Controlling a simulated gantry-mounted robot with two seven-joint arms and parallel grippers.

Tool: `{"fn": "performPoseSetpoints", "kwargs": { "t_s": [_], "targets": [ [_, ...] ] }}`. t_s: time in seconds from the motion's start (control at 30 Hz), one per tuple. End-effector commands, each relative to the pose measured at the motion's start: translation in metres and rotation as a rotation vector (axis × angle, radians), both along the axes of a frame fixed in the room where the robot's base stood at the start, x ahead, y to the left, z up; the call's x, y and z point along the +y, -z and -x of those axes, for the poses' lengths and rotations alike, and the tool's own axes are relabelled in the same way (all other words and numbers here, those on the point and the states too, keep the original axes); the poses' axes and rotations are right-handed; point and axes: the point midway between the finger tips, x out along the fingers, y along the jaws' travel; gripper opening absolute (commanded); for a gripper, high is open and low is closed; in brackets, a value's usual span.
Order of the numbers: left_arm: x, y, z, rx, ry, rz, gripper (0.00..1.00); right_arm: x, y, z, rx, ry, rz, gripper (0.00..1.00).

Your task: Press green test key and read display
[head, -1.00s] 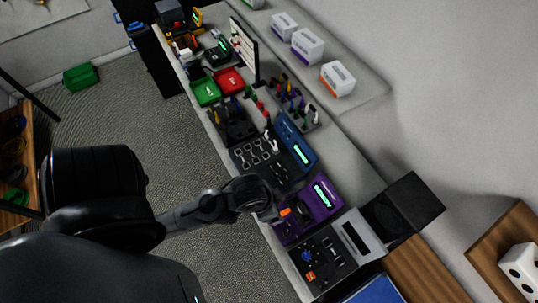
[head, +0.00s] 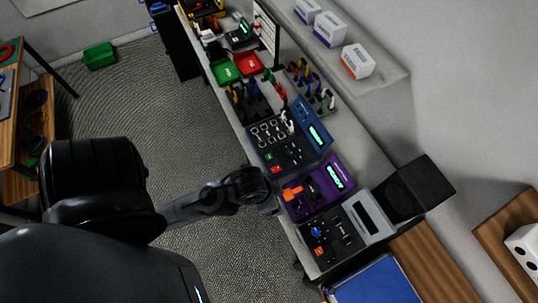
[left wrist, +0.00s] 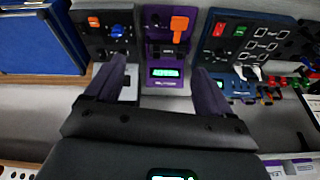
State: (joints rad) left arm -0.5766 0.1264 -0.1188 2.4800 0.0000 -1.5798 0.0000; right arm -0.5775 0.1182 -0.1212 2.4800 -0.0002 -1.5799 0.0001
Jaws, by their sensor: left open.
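The blue tester (head: 303,153) on the bench has a small green key (head: 269,157), a red key (head: 275,170) and a lit green display (head: 316,135). In the left wrist view the green key (left wrist: 240,30) and red key (left wrist: 218,30) show at the upper right. My left gripper (head: 268,208) is open and empty, beside the near edge of the purple tester (head: 326,182). Its spread fingers (left wrist: 159,85) frame the purple tester's lit display (left wrist: 165,72), apart from the green key. The display characters are too small to read surely. My right gripper is not in view.
The purple tester carries an orange lever (head: 293,194). A black unit with a blue knob (head: 316,231) stands in front of it. A green tray (head: 226,71) and red tray (head: 248,64) lie farther back. A shelf with boxes (head: 357,61) runs along the wall.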

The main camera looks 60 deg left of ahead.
Motion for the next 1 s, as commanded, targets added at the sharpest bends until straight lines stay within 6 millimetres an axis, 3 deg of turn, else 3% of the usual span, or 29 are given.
{"fn": "performPoseSetpoints", "kwargs": {
  "t_s": [0.1,0.63,1.0],
  "targets": [
    [0.0,0.0007,0.0013,0.003,0.002,-0.001,0.81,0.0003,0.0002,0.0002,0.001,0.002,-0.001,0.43],
    [-0.0031,0.0007,0.0015,0.004,-0.005,0.011,0.0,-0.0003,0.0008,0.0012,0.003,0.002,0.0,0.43],
    [-0.0034,0.0006,0.0015,0.004,-0.006,0.012,0.0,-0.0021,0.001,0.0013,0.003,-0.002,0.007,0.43]
  ]
}}
